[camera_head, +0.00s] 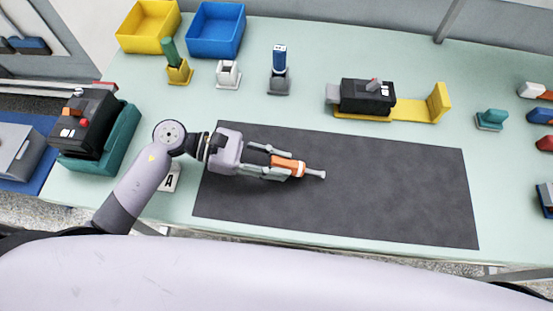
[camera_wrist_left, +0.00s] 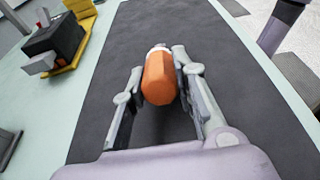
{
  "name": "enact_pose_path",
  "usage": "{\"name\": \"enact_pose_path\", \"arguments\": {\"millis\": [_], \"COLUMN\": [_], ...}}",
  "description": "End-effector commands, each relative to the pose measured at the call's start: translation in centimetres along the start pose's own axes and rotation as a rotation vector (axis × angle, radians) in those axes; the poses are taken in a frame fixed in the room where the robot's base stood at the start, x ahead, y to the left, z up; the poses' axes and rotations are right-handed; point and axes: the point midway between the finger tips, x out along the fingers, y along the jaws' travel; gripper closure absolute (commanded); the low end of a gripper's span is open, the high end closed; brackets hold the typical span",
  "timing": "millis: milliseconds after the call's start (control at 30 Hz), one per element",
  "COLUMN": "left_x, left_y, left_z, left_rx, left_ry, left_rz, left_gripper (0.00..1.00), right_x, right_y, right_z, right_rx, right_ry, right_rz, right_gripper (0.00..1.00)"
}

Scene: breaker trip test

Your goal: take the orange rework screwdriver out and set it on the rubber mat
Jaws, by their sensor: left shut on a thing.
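My left gripper (camera_head: 285,164) is shut on the orange screwdriver (camera_head: 290,166), over the left part of the dark rubber mat (camera_head: 400,195). The screwdriver's orange handle sits between the fingers and its pale tip points right. In the left wrist view the orange handle (camera_wrist_left: 159,78) is between the two fingers, with the mat (camera_wrist_left: 215,35) beneath; I cannot tell whether it touches the mat. My right gripper is not in view.
A black breaker on a yellow stand (camera_head: 368,97) is behind the mat. Another black device in a teal cradle (camera_head: 125,140) stands left. Holders with a green (camera_head: 169,52) and a blue tool (camera_head: 279,58) stand near yellow (camera_head: 148,38) and blue bins (camera_head: 215,42). The mat's right part is clear.

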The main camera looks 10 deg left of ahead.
Motion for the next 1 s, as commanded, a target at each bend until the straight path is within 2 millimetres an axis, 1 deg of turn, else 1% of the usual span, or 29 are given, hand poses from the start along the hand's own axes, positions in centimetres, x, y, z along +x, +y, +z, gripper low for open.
{"name": "enact_pose_path", "arguments": {"millis": [67, 367, 700, 767, 867, 1000], "left_x": [0.0, 0.0, -0.2, -0.7, -2.2, -5.2], "left_y": [0.0, 0.0, 0.0, 0.0, 0.0, 0.0], "left_z": [0.0, 0.0, -0.1, -0.1, -0.1, -0.2], "left_rx": [0.000, 0.000, -0.001, -0.001, -0.001, -0.002], "left_ry": [-0.001, 0.000, 0.002, 0.002, 0.005, 0.006], "left_rz": [0.000, 0.000, 0.000, 0.000, 0.000, 0.001], "left_gripper": [0.71, 0.51, 0.51, 0.51, 0.51, 0.51], "right_x": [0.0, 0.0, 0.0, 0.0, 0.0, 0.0], "right_y": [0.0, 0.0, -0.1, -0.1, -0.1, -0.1], "right_z": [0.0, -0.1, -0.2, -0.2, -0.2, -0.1], "right_rx": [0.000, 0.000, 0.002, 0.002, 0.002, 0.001], "right_ry": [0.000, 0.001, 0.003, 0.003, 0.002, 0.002], "right_rz": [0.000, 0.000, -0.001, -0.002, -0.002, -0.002], "right_gripper": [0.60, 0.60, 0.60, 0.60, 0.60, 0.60]}}
